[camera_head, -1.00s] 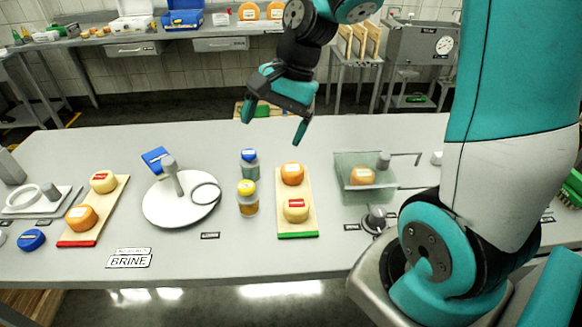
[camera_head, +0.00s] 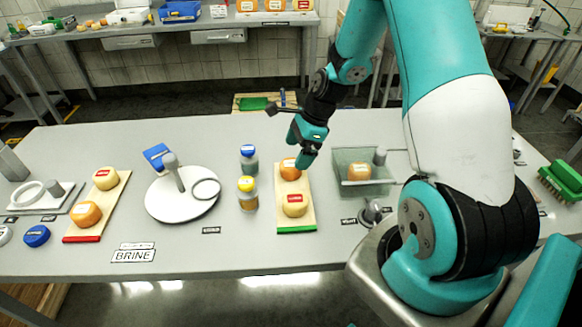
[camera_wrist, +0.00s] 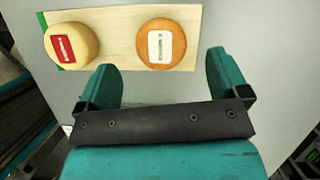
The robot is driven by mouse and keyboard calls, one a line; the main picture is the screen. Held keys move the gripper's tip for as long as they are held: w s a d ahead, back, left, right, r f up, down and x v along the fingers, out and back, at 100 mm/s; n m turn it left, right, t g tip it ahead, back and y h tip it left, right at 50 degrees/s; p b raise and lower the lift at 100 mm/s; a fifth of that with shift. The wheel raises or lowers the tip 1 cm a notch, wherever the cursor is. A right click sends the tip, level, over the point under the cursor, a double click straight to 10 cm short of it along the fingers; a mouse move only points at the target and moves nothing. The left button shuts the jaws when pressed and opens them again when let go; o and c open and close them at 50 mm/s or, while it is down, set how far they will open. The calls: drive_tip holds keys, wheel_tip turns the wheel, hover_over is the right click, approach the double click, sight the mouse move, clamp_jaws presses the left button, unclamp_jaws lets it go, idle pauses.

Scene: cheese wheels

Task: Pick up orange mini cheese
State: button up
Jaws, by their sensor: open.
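An orange mini cheese (camera_head: 290,173) with a white label sits at the far end of a wooden board with a green edge (camera_head: 296,230). It also shows in the wrist view (camera_wrist: 180,60), just beyond and between my fingertips. My gripper (camera_head: 300,152) is open and empty above the far end of this board, partly covering the orange cheese in the head view. Both fingers show in the wrist view (camera_wrist: 160,72). A yellow cheese (camera_head: 295,204) with a red label sits beside the orange one on the same board, near the green edge.
Another orange cheese (camera_head: 86,214) is on a red-edged board at left with a yellow cheese (camera_head: 106,179). One more orange cheese (camera_head: 358,173) is in a clear tank (camera_head: 378,188) right of my gripper. Two jars (camera_head: 248,196) stand left of the green-edged board.

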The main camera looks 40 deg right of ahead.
sight(291, 163)
drive_tip(key=shift+p+x, duration=0.65)
drive_tip(key=shift+x, duration=2.25)
drive_tip(key=shift+d, duration=0.15)
drive_tip(key=c, duration=1)
